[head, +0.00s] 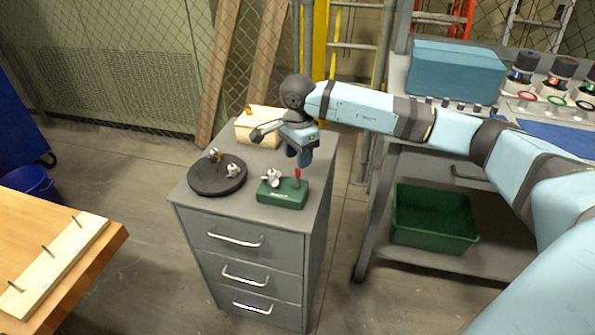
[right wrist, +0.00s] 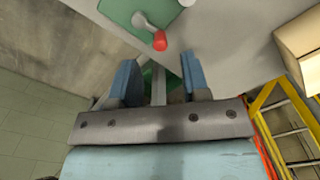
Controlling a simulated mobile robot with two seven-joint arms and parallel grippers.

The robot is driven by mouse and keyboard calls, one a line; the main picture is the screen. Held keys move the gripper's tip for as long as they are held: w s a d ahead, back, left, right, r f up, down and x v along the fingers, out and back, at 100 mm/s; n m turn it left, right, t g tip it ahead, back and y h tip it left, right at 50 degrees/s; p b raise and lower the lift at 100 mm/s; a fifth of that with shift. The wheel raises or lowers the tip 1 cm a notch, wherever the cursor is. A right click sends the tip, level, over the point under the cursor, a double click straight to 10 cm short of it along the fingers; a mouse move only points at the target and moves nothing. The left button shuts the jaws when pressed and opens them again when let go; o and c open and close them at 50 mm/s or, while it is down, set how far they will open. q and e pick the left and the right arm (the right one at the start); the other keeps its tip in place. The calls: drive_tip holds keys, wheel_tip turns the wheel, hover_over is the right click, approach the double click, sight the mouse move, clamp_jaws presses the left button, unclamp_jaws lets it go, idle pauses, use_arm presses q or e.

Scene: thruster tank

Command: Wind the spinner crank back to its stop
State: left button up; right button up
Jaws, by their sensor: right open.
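The spinner is a small green box (head: 283,196) on the front right of the grey cabinet top, with a silver propeller (head: 270,177) on its left. Its crank has a red handle (head: 297,175) standing up at the right end. In the right wrist view the red handle (right wrist: 160,41) is near the top, beside the green box (right wrist: 150,12). My right gripper (head: 303,158) is open above and just behind the handle, with nothing between its blue fingers. The handle lies beyond the fingertips in the right wrist view (right wrist: 161,75). My left gripper is out of view.
A black round plate (head: 205,186) with small silver propellers stands left of the spinner. A cream box (head: 258,120) sits behind on the cabinet (head: 240,218). A wooden table (head: 88,245) is at left. A shelf with a green bin (head: 433,219) is at right.

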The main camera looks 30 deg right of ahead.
sight(297, 178)
drive_tip(key=shift+f+b, duration=0.3)
drive_tip(key=shift+f, duration=2)
clamp_jaws()
